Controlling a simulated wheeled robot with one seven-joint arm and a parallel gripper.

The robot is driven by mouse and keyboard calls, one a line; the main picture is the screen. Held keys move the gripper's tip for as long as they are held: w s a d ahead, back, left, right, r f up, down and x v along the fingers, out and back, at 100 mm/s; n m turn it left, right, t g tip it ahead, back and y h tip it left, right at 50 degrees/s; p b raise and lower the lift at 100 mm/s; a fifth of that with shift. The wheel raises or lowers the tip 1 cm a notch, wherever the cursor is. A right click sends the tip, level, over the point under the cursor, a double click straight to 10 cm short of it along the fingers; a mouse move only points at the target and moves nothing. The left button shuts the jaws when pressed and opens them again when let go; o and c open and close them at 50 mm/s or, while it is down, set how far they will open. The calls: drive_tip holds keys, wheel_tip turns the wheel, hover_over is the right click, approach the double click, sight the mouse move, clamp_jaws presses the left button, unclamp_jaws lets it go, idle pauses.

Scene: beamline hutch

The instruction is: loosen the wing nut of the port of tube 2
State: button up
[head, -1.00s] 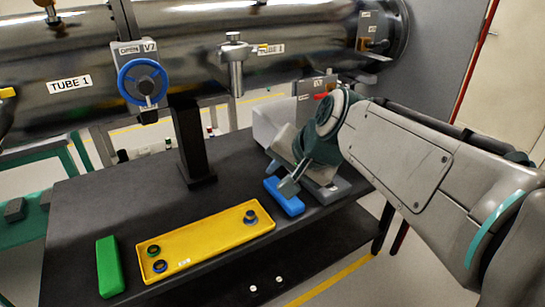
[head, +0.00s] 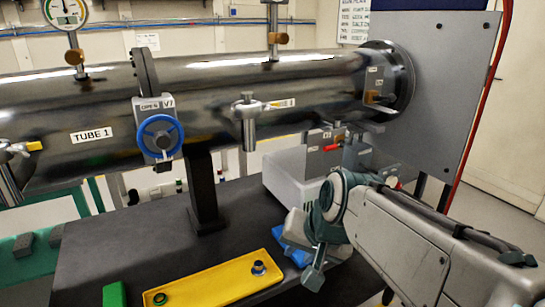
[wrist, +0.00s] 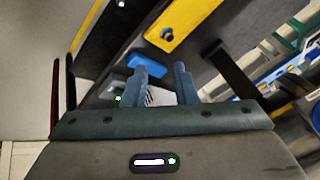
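A long shiny steel tube runs across the head view, with a "TUBE 1" label (head: 93,135) on its left part. Right of the blue-wheeled valve (head: 160,138), a port with a clamp (head: 247,112) hangs on the tube's front; a small label beside it is too small to read now. A second port (head: 12,160) with a yellow tag is cut by the left edge. I cannot make out a wing nut clearly on either. My gripper (head: 314,268) is low over the bench's right part, below and right of the middle port. In the wrist view my gripper (wrist: 160,82) is open and empty.
A yellow tray (head: 215,283) holds small ring-like parts. A blue block (head: 291,250) lies partly behind my gripper, and a green block (head: 114,294) lies left. A dark post (head: 204,190) stands on the bench under the valve. A grey panel (head: 440,90) bounds the right.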

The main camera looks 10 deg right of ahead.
sight(272, 109)
drive_tip(key=w+d+r+m+t+h+p, duration=0.1)
drive_tip(key=w+d+r+m+t+p, duration=0.2)
drive_tip(key=w+d+r+m+t, duration=0.35)
drive_tip(key=w+d+r+m+t+h+p, duration=0.1)
drive_tip(key=w+d+r+m+t+p, duration=0.25)
drive_tip(key=w+r, duration=0.5)
drive_tip(key=a+r+n+t+y+p, duration=0.1)
drive_tip(key=a+r+t+y, duration=0.1)
drive_tip(key=a+r+y, duration=0.3)
drive_tip(key=shift+y, duration=0.4)
drive_tip(key=x, duration=0.4)
drive_tip(key=f+x, duration=0.1)
drive_tip(key=x, duration=0.3)
drive_tip(key=a+p+x, duration=0.1)
drive_tip(key=x, duration=0.4)
drive_tip(key=shift+s+f, duration=0.1)
drive_tip(key=shift+f, duration=0.15)
clamp_jaws()
